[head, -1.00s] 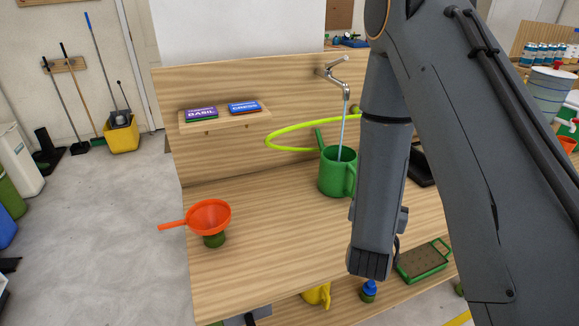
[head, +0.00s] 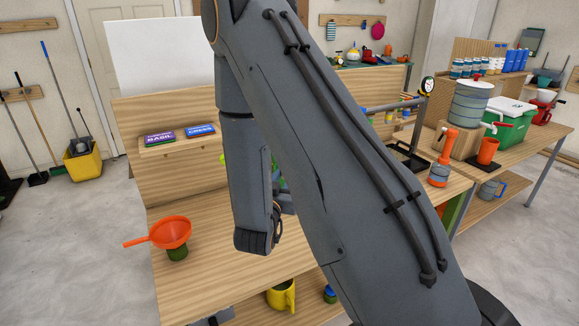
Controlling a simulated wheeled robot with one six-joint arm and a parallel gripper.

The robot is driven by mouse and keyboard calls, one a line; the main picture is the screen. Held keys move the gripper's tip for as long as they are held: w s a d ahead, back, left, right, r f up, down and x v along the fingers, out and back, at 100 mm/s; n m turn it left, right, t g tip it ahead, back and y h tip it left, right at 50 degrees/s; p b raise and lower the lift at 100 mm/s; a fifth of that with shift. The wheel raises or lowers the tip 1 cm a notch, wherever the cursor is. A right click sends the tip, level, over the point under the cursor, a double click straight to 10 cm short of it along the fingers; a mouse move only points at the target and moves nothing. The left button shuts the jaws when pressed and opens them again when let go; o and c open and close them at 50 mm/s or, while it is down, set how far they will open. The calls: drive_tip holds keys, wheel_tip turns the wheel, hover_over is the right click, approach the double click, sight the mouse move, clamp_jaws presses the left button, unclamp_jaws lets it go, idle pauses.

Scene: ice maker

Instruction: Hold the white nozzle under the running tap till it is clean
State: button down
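I cannot make out the white nozzle in the head view. The tap and its stream are hidden behind my arm. Only slivers of green show beside the arm, perhaps the green watering can (head: 282,183), and a bit of the yellow-green hoop (head: 222,161) shows to its left. My arm crosses the middle of the picture over the wooden bench (head: 200,277). My gripper is hidden behind the arm, so its fingers and anything in them do not show.
Two seed packets (head: 200,130) lie on a small shelf. A yellow mug (head: 281,296) stands below. The right-hand bench carries a banded drum (head: 469,108), an orange pump bottle (head: 440,158) and a green cooler (head: 508,122).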

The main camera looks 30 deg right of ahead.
drive_tip(key=shift+m+g+h, duration=0.5)
drive_tip(key=shift+h, duration=0.1)
drive_tip(key=shift+w+d+r+b, duration=0.15)
drive_tip(key=shift+w+d+b, duration=0.5)
drive_tip(key=shift+w+d, duration=1.2)
drive_tip(key=shift+w+d+r+b, duration=0.15)
drive_tip(key=shift+w+d+b, duration=0.6)
drive_tip(key=shift+w, duration=1.95)
drive_tip(key=shift+w+d+r+b, duration=0.15)
drive_tip(key=shift+w+d+b, duration=0.35)
drive_tip(key=shift+w+d, duration=1.4)
drive_tip(key=shift+w+a, duration=0.4)
drive_tip(key=s+a+p, duration=0.1)
drive_tip(key=s+a, duration=0.1)
drive_tip(key=s, duration=0.4)
drive_tip(key=s+a+p, duration=0.2)
drive_tip(key=s+a, duration=0.1)
drive_tip(key=s, duration=0.4)
drive_tip(key=shift+a, duration=0.3)
